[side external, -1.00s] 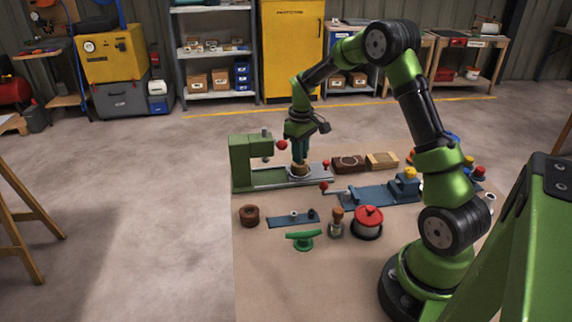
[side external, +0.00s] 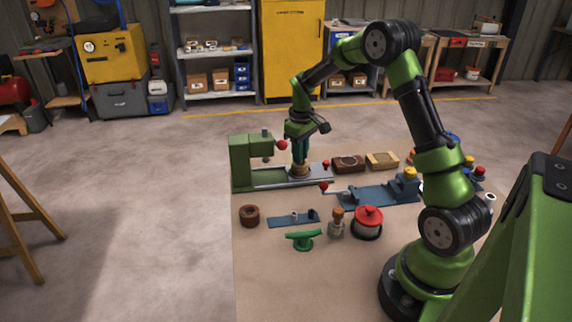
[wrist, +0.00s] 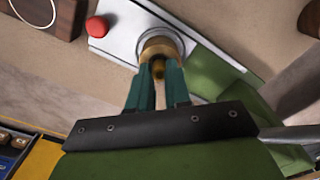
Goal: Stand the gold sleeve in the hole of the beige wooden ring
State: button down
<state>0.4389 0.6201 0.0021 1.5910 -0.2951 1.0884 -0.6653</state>
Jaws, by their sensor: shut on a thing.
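My gripper (side external: 300,162) points straight down over the sliding plate of the green press. In the wrist view its two teal fingers (wrist: 158,82) are shut on the gold sleeve (wrist: 158,69), a small shiny brass-coloured piece between the fingertips. The beige wooden ring (wrist: 157,43) lies on a round silver seat, right at the fingertips; it also shows under the gripper in the side view (side external: 299,173). The sleeve overlaps the ring's hole in the wrist view. The fingers hide part of both, so I cannot tell how deep the sleeve sits.
The green press (side external: 242,165) stands just left of my gripper, with a red ball knob (side external: 282,145) close by. A dark wooden block (side external: 348,163) and a lighter one (side external: 382,160) lie to the right. A blue fixture (side external: 375,194) and a red-lidded pot (side external: 367,220) are nearer the camera.

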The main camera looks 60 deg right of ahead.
jog(key=shift+f, duration=0.4)
jog(key=shift+r, duration=0.2)
dwell(0.3)
jog(key=shift+r, duration=0.65)
jog(key=shift+f, duration=0.6)
dwell(1.2)
jog(key=shift+r, duration=0.6)
jog(key=shift+f, duration=0.8)
dwell(0.6)
jog(key=c, duration=1.4)
grip_release()
jog(key=shift+o, duration=0.2)
